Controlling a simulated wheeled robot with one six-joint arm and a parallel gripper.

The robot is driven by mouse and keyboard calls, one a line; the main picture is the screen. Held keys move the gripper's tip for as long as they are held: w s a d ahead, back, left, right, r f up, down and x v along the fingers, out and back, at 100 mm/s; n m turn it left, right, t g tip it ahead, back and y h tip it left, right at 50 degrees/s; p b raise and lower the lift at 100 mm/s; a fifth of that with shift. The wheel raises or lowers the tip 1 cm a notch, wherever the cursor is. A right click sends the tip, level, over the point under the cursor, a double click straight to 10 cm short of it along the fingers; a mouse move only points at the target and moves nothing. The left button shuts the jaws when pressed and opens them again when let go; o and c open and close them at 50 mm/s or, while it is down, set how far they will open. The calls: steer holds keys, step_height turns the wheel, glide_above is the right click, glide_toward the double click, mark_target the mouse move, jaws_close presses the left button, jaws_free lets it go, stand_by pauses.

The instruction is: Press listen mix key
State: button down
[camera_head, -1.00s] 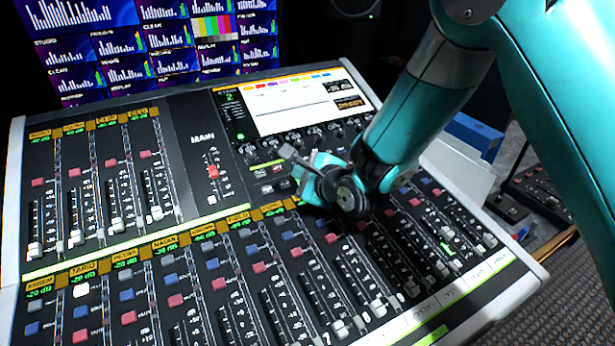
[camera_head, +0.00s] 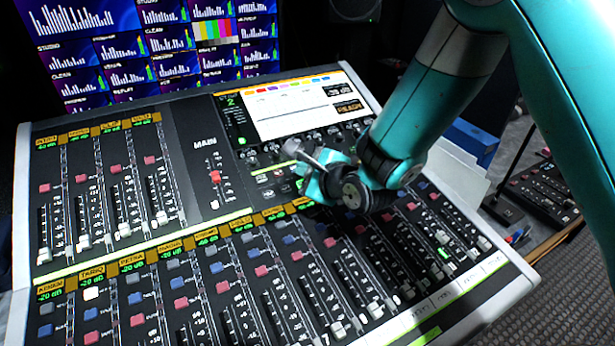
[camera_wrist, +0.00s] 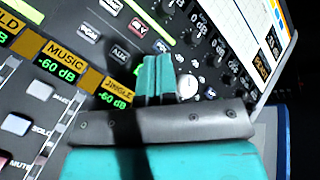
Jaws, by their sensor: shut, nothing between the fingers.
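A small cluster of keys sits below the screen on the mixing console (camera_head: 180,130). In the wrist view one dark key (camera_wrist: 119,52) in this cluster has a label that seems to read MIX; it lies in shadow and I cannot read it surely. My gripper (camera_head: 308,183) is over this cluster in the head view and hides part of it. In the wrist view my gripper's teal fingers (camera_wrist: 157,68) are shut and empty, a little right of the dark key. I cannot tell whether the fingertips touch the panel.
Other keys (camera_wrist: 88,32) and a row of knobs (camera_wrist: 190,40) lie close around the fingers. Fader strips with MUSIC and JINGLE labels (camera_wrist: 117,92) are to the lower left. The console screen (camera_head: 290,105) is behind, and monitors (camera_head: 150,45) stand farther back.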

steer(key=r, duration=0.1)
steer(key=s+r+p, duration=0.1)
steer(key=shift+d+r+p, duration=0.2)
steer(key=shift+r+p, duration=0.1)
steer(key=shift+r, duration=0.05)
stand_by(0.4)
steer(key=s+d+r+n+g+h, duration=0.1)
steer(key=s+d+r+n+g, duration=0.2)
steer(key=s+n, duration=0.6)
steer(key=s+d+r+n+g+h, duration=0.1)
steer(key=s+d+r+n+g, duration=0.3)
steer(key=s+n, duration=0.5)
steer(key=s+d+r+n+g+h, duration=0.1)
steer(key=s+d+r+n+g, duration=0.2)
steer(key=s+r+n, duration=0.3)
steer(key=s+n+g, duration=0.1)
steer(key=s+n, duration=0.1)
steer(key=s, duration=0.2)
steer(key=shift+d+r+n+g, duration=0.2)
steer(key=shift+d+n+g, duration=0.1)
steer(key=shift+d+n, duration=0.1)
steer(key=shift+s, duration=0.1)
